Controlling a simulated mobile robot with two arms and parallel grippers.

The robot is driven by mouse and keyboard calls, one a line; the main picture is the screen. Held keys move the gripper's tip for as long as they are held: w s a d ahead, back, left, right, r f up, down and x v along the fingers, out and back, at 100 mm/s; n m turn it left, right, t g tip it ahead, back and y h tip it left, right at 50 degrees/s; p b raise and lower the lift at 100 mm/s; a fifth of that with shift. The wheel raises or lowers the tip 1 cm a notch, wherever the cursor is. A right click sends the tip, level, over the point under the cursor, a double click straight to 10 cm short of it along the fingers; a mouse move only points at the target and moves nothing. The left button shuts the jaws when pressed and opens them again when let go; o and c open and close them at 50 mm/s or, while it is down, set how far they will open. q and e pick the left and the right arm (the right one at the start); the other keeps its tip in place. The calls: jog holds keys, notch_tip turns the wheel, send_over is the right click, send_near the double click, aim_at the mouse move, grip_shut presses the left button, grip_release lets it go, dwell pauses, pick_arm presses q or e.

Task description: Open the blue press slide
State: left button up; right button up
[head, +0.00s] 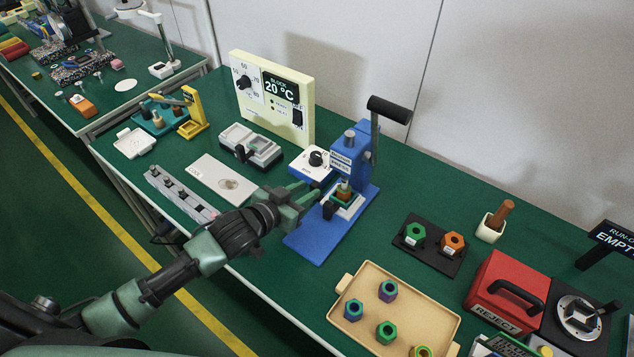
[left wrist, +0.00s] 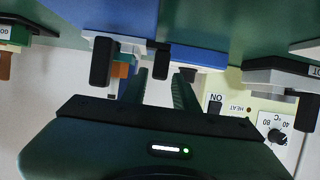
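The blue press (head: 352,165) stands on the green bench with a black lever at its top right. My left gripper (head: 314,192) is at the press's left front, close to the slide. Its fingers (left wrist: 162,85) are apart with nothing clearly held. Contact with the handle cannot be told. My right gripper is not in view.
A white knob box (head: 311,166) stands close left of the press, before the cream temperature panel (head: 303,112). A tan tray (head: 358,330) with several nuts lies at the front right. A black gauge plate (head: 437,257) and a red reject box (head: 492,277) stand farther right.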

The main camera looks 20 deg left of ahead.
aim_at(312, 188)
pick_arm(q)
jog(key=x, duration=0.4)
jog(key=shift+w+f, duration=0.15)
jog(key=shift+w, duration=0.1)
grip_shut()
dwell(1.2)
